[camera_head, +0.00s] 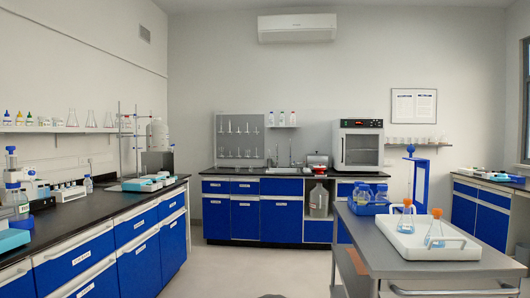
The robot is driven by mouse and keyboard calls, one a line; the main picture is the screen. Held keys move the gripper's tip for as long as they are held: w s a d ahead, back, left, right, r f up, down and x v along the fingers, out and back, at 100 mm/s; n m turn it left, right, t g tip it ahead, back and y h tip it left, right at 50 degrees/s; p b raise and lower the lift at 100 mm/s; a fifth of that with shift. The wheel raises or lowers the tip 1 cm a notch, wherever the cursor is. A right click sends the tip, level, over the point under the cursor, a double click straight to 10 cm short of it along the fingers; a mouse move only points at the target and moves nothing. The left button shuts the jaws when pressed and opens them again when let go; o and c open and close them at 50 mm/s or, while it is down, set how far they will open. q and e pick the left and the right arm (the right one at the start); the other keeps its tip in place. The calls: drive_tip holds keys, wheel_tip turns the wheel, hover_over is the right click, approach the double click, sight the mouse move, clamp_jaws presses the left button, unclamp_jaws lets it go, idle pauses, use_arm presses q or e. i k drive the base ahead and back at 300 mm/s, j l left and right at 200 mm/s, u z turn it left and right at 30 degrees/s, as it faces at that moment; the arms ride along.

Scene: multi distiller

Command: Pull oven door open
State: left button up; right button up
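The oven (358,146) is a white and black box with a dark control strip and a lit display on top. It stands on the back counter, right of the sink. Its door (361,149) has a large window with a pale frame and looks shut. A dark vertical strip shows at the door's left side; I cannot make out the handle clearly. Neither of my grippers is in view, and nothing touches the oven.
A grey cart (440,258) with a white tray (430,243), flasks and blue-capped bottles stands at the front right, partly between me and the oven. A blue-fronted counter (100,225) runs along the left. The grey floor (250,270) in the middle is clear.

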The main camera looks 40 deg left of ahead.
sight(359, 150)
drive_tip(key=u, duration=0.65)
drive_tip(key=i+j+u, duration=0.4)
drive_tip(key=i+j, duration=0.2)
drive_tip(key=i, duration=0.2)
drive_tip(key=i+j+u, duration=0.15)
drive_tip(key=i, duration=0.4)
drive_tip(key=i+j+u, duration=0.1)
drive_tip(key=i+j, duration=0.15)
drive_tip(key=i, duration=0.3)
drive_tip(key=i+j+u, duration=0.1)
drive_tip(key=i, duration=0.45)
drive_tip(key=i+z, duration=0.15)
drive_tip(key=i, duration=1.05)
drive_tip(key=i+z, duration=0.1)
drive_tip(key=i, duration=1.15)
drive_tip(key=i+l+z, duration=0.2)
drive_tip(key=i+z, duration=0.2)
drive_tip(key=i, duration=0.25)
drive_tip(key=i+z, duration=0.4)
drive_tip(key=i, duration=0.3)
drive_tip(key=i+j+z, duration=0.2)
drive_tip(key=i+z, duration=0.2)
drive_tip(key=i, duration=0.25)
